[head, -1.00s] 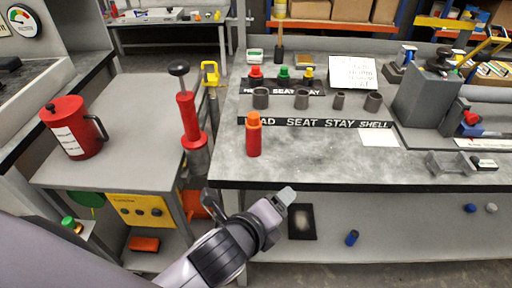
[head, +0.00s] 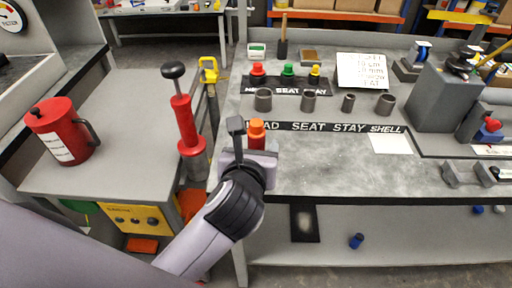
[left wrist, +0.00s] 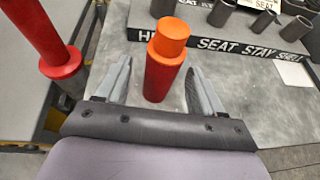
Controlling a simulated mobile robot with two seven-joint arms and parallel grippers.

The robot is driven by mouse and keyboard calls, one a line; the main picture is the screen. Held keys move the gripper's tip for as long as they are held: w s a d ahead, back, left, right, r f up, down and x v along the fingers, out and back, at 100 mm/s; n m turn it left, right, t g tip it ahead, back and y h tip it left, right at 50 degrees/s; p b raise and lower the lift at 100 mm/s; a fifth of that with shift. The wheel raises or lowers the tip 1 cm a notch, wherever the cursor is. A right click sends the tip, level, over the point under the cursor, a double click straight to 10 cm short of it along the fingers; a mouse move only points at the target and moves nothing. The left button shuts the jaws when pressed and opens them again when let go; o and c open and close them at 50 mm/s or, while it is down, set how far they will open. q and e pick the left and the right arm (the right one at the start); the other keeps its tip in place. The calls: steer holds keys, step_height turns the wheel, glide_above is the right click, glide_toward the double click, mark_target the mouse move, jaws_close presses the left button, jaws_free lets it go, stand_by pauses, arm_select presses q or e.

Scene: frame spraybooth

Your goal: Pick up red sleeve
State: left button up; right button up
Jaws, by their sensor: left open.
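A red sleeve (left wrist: 160,79), an upright red cylinder with an orange top (left wrist: 171,35), stands on the grey bench top. In the left wrist view it stands between the two spread fingers of my left gripper (left wrist: 158,70), with a gap visible at the left finger. In the head view my left gripper (head: 252,145) is at the bench's front left, and it hides much of the sleeve; the orange top (head: 257,130) shows above it. The left gripper is open and empty. My right gripper is not in view.
Behind the sleeve are a label strip (head: 340,127), several grey rings (head: 309,101) and coloured knobs (head: 288,69). To the left, a red hand pump (head: 187,122) and a red canister (head: 60,132) stand by the side table. The bench centre (head: 330,165) is clear.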

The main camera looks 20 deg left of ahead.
arm_select(q)
steer(key=x, duration=0.4)
steer(key=shift+f, duration=0.1)
steer(key=c, duration=1.1)
